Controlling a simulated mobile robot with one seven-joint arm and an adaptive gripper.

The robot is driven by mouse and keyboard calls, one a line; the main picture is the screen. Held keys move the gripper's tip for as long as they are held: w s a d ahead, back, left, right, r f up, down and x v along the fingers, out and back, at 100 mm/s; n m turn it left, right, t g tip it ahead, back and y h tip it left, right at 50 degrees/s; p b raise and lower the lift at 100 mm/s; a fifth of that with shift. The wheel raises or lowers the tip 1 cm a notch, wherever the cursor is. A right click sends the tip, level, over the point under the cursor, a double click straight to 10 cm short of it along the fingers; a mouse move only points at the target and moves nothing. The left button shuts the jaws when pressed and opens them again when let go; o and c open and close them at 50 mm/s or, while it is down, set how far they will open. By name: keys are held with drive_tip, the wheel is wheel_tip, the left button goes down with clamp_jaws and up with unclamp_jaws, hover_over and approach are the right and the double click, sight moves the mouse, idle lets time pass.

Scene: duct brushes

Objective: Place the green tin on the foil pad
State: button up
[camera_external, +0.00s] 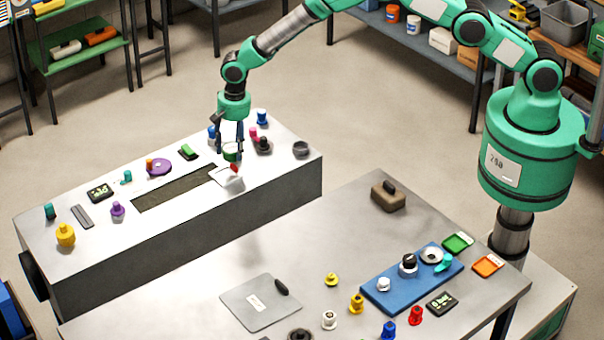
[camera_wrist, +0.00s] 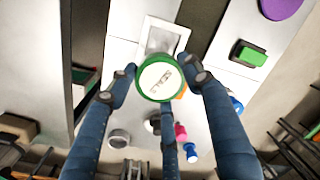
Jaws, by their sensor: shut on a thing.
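The green tin (camera_external: 231,152) has a white top with a small label, seen from above in the wrist view (camera_wrist: 158,76). My gripper (camera_external: 231,146) points down over the duct top and is shut on the tin, its fingers around it in the wrist view (camera_wrist: 161,82). The foil pad appears to be the pale square (camera_external: 222,178) below the tin. In the wrist view the pad (camera_wrist: 160,38) shows a grey middle and white border, partly covered by the tin. The tin looks just above the pad's edge; I cannot tell whether they touch.
A long dark slot (camera_external: 172,190) lies left of the pad. A small red piece (camera_external: 234,168) is close beside the tin. Pink (camera_external: 253,133), blue (camera_external: 262,117) and dark (camera_external: 263,146) knobs and a grey ring (camera_external: 301,149) stand behind and right. A green block (camera_external: 188,152) is left.

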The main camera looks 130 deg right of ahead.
sight(233, 147)
drive_tip(key=shift+f, duration=1.75)
drive_tip(key=shift+f, duration=0.15)
drive_tip(key=o, duration=1.2)
drive_tip(key=shift+r, duration=0.2)
drive_tip(key=shift+s+a+r, duration=0.1)
drive_tip(key=shift+s+r, duration=0.05)
drive_tip(key=shift+r, duration=1.85)
drive_tip(key=shift+s+a+r, duration=0.1)
drive_tip(key=shift+s+r, duration=0.05)
drive_tip(key=shift+r, duration=1.8)
drive_tip(key=shift+s+a+r, duration=0.1)
drive_tip(key=shift+s+r, duration=0.05)
drive_tip(key=shift+r, duration=1.85)
